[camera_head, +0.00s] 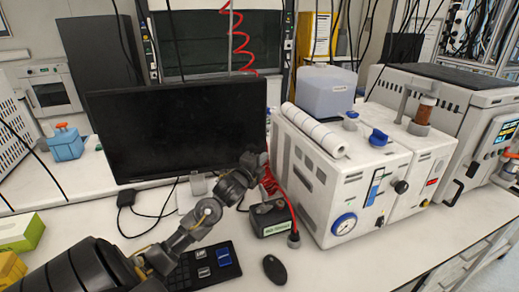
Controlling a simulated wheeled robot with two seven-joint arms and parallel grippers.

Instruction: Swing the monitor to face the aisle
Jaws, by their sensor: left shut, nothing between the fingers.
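The black monitor (175,125) stands on the white bench, its dark screen facing me. My left arm comes in from the lower left, and my left gripper (257,163) is at the lower right corner of the monitor. The gripper is shut with nothing held. It overlaps the screen's right edge in the picture; I cannot tell whether it touches it. My right gripper is out of view.
White reactor units (330,180) with a gauge stand close to the monitor's right. A black box (271,217), a mouse (275,270) and a keyboard (222,262) lie in front. Cables lie on the bench below the screen.

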